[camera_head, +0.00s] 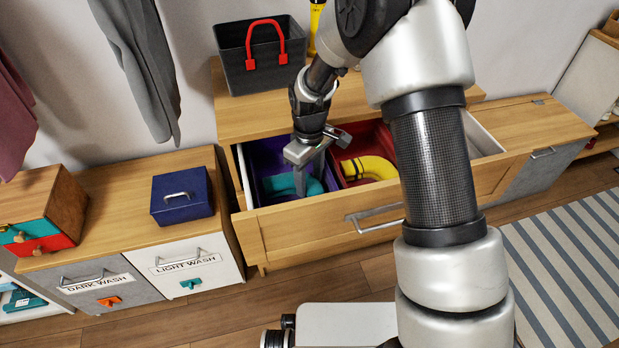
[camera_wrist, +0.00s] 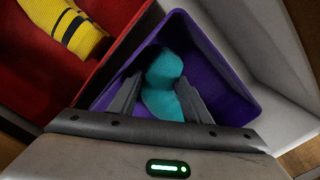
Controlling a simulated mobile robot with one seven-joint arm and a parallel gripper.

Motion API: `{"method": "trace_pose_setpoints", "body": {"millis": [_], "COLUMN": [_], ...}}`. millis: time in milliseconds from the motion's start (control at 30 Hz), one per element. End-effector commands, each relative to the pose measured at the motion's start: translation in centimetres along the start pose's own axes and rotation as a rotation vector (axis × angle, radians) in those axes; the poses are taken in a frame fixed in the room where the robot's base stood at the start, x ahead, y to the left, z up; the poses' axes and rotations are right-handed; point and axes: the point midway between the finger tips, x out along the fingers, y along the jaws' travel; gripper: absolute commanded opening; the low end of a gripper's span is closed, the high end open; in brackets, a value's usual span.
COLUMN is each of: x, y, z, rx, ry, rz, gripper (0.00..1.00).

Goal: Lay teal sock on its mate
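A teal sock (camera_head: 283,184) lies in the purple bin (camera_wrist: 226,80) inside the open drawer. In the wrist view the teal sock (camera_wrist: 164,68) shows two rounded lobes with a narrow waist; I cannot tell whether this is one bent sock or two. My gripper (camera_head: 310,172) points down into the purple bin. In the wrist view its fingers (camera_wrist: 159,88) are spread apart, with teal fabric between and beyond them. The right finger covers part of the fabric. I cannot see the fingers closed on it.
A red bin (camera_head: 347,170) with a yellow sock (camera_head: 368,168) adjoins the purple bin. The drawer front (camera_head: 330,220) and bin walls surround my fingers. A dark basket (camera_head: 262,58) with red handles stands behind. A blue box (camera_head: 181,195) sits on the left cabinet.

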Motion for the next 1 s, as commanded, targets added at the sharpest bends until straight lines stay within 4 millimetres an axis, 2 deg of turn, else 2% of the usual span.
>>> {"method": "trace_pose_setpoints", "body": {"millis": [33,100,333,467,567,900,1000], "x": [0.0,0.0,-0.1,-1.1,-2.7,-10.0,-11.5], "y": [0.0,0.0,0.0,0.0,0.1,0.1,0.1], "z": [0.0,0.0,0.0,0.0,-0.1,-0.1,0.0], "rx": [0.000,0.000,0.000,0.000,0.000,0.000,0.001], "ry": [0.000,0.000,0.000,0.000,0.003,0.003,0.002], "rz": [0.000,0.000,0.000,0.000,0.002,0.002,0.001], "gripper": [0.51,0.63,0.63,0.63,0.63,0.63,0.63]}}
